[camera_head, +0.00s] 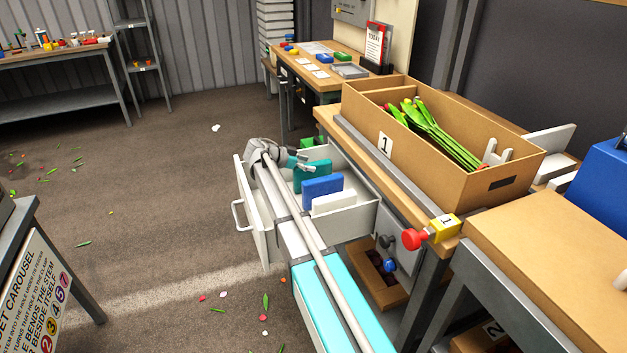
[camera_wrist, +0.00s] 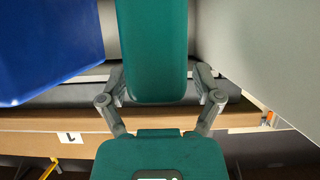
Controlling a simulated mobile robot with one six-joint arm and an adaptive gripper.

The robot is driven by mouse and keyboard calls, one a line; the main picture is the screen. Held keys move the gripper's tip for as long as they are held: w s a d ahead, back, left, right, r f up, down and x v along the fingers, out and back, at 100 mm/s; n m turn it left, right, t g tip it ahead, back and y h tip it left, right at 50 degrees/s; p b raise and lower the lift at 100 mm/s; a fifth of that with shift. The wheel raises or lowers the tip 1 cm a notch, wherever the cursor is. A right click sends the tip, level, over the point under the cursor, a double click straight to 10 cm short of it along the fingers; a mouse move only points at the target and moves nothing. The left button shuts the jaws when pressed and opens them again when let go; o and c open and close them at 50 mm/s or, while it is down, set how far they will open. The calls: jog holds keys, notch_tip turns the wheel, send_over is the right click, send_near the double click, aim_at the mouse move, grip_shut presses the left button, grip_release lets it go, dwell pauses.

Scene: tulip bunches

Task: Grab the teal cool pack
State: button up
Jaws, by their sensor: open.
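The teal cool pack (camera_head: 313,175) stands on edge in the open white drawer (camera_head: 357,217), partly hidden by my gripper in the head view. My gripper (camera_head: 302,165) reaches into the drawer from the left and is at the pack. In the wrist view the teal pack (camera_wrist: 151,50) fills the top middle, between the two fingers of my open gripper (camera_wrist: 160,82). The left finger is close to the pack's edge, and a gap shows at the right finger. I cannot tell whether either finger touches it.
A blue pack (camera_head: 322,187) and a white pack (camera_head: 334,203) stand nearer in the same drawer. A green block (camera_head: 313,142) is at its far end. The bench edge (camera_wrist: 60,123) runs beyond the drawer. A cardboard box (camera_head: 425,165) with tulips stands on the bench.

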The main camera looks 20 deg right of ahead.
jog(key=shift+d+f, duration=0.25)
jog(key=shift+d, duration=0.35)
grip_shut()
dwell(0.3)
